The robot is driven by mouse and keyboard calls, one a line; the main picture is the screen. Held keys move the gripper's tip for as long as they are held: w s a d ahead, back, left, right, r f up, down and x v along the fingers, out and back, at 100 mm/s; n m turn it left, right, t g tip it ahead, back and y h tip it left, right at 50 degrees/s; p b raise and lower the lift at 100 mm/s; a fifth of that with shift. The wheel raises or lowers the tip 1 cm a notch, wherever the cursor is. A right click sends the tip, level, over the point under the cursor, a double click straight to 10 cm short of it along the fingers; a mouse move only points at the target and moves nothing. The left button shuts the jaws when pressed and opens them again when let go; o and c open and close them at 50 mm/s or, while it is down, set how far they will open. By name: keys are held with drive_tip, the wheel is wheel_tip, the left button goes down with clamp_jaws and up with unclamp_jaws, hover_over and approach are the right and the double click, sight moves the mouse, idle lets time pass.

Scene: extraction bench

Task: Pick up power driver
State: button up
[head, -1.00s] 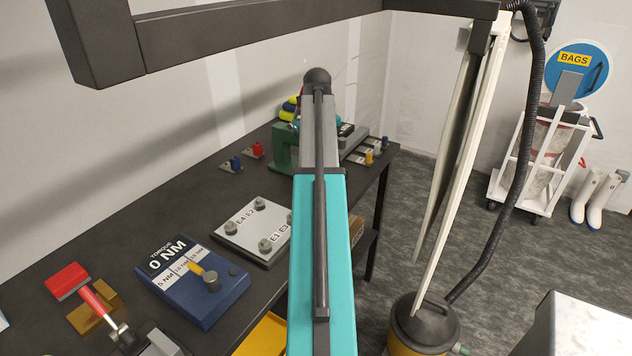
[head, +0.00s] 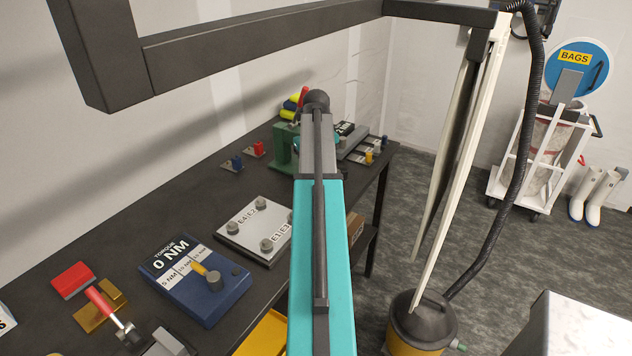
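I cannot pick out a power driver for certain. A green stand (head: 284,148) is at the far part of the dark bench, partly hidden behind my arm. Yellow, blue and red items (head: 291,107) show beside the arm's far end. A red-handled tool with a metal end (head: 101,302) lies across a brass-coloured block (head: 88,314) at the near left. My teal arm stretches away over the bench's right part. My gripper is hidden beyond the arm, so its state and contact do not show.
A blue torque box reading 0 NM (head: 197,284) and a bolted plate (head: 257,228) lie on the bench (head: 190,200) left of my arm. Red and blue blocks stand farther back. A yellow vacuum (head: 420,325) with a black hose stands on the floor to the right.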

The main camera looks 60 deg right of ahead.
drive_tip(key=c, duration=1.1)
drive_tip(key=shift+r, duration=0.15)
drive_tip(key=shift+d+r+b, duration=0.1)
drive_tip(key=shift+r+b, duration=1.1)
drive_tip(key=shift+r, duration=1.95)
drive_tip(key=shift+s+r, duration=0.15)
drive_tip(key=shift+r, duration=0.1)
drive_tip(key=s+b, duration=0.4)
drive_tip(key=s, duration=1.3)
drive_tip(key=shift+s+b, duration=0.3)
drive_tip(key=shift+s, duration=0.1)
drive_tip(key=shift+w+a, duration=0.15)
drive_tip(key=shift+a, duration=0.05)
